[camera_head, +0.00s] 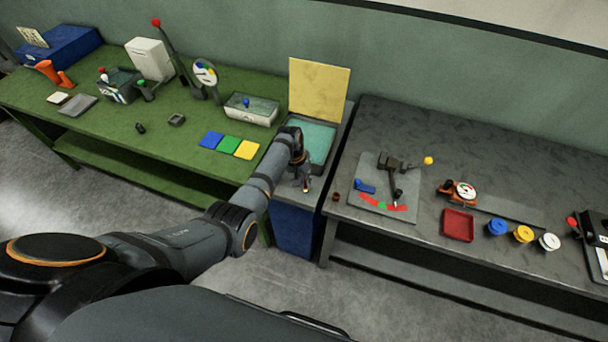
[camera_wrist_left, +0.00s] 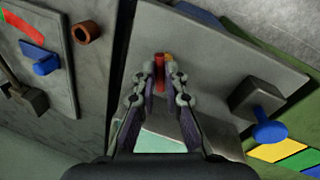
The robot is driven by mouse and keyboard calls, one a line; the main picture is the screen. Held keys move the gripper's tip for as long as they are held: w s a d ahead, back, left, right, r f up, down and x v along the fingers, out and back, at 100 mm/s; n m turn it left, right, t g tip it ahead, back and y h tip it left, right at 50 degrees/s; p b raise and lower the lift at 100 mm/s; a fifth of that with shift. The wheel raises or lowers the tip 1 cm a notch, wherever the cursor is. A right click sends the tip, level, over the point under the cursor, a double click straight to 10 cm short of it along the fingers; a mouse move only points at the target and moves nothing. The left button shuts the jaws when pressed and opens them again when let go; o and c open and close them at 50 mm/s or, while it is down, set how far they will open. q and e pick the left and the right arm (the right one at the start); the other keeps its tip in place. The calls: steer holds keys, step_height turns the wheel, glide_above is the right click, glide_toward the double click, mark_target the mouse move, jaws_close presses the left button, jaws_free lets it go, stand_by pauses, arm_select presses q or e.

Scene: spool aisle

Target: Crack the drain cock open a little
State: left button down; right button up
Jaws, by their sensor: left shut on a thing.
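My left gripper (camera_head: 306,184) reaches down over the front of the cabinet with the teal basin (camera_head: 321,139). In the left wrist view its fingers (camera_wrist_left: 162,76) are closed around a small upright red piece (camera_wrist_left: 159,77) with an orange part beside it. This looks like the drain cock's handle, but its body is mostly hidden by the fingers. A blue handle on a dark block (camera_wrist_left: 268,127) stands apart from the fingers, to the right in the wrist view. My right gripper is not in view.
A yellow board (camera_head: 319,89) stands behind the basin. The green bench (camera_head: 180,150) is to the left, with blue, green and yellow tiles. The dark bench to the right holds a grey panel (camera_head: 358,170), a red tray (camera_head: 458,225) and a small brown ring (camera_head: 336,197).

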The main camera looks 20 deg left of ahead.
arm_select(q)
steer(key=c, duration=1.4)
jaws_free()
step_height(320, 180, up, 12)
steer(key=a, duration=0.2)
steer(key=shift+s, duration=0.35)
steer(key=shift+a+f, duration=0.1)
